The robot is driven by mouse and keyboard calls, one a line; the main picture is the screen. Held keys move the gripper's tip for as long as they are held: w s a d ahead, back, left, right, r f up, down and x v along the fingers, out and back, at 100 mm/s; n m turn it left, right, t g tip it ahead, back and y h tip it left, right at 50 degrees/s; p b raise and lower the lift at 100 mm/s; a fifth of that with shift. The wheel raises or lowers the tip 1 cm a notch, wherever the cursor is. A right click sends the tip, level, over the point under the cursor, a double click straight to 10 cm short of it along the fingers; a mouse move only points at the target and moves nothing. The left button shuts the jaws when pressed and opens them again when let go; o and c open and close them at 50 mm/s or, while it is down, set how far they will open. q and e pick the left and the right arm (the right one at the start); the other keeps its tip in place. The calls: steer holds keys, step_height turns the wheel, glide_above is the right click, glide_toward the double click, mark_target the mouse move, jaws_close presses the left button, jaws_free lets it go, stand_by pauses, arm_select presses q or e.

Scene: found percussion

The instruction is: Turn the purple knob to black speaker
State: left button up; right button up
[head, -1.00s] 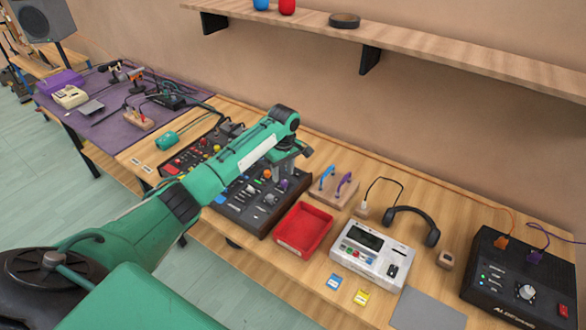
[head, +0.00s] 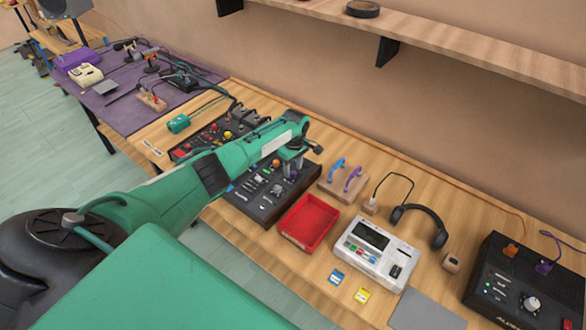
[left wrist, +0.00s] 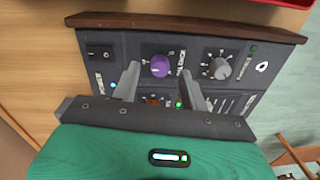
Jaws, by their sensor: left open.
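The purple knob (left wrist: 160,66) sits on a dark control panel (left wrist: 205,48) with wooden end trim. In the left wrist view my left gripper (left wrist: 159,71) is open, with one finger on each side of the knob. A gap shows between the knob and both fingers; their height over the panel is hard to tell. In the head view my left gripper (head: 293,168) is over the panel's far right corner and mostly hides the knob. The marks around the knob are too small to read. A dark speaker (head: 66,7) stands at the far upper left. My right gripper is out of view.
A grey knob (left wrist: 219,69) and a switch (left wrist: 100,52) flank the purple knob. An orange knob (left wrist: 152,101) is close below it. A red tray (head: 308,223), a handle board (head: 343,184) and a white device (head: 374,250) stand right of the panel.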

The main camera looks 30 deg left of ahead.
arm_select(q)
steer(key=shift+f, duration=0.85)
jaws_close()
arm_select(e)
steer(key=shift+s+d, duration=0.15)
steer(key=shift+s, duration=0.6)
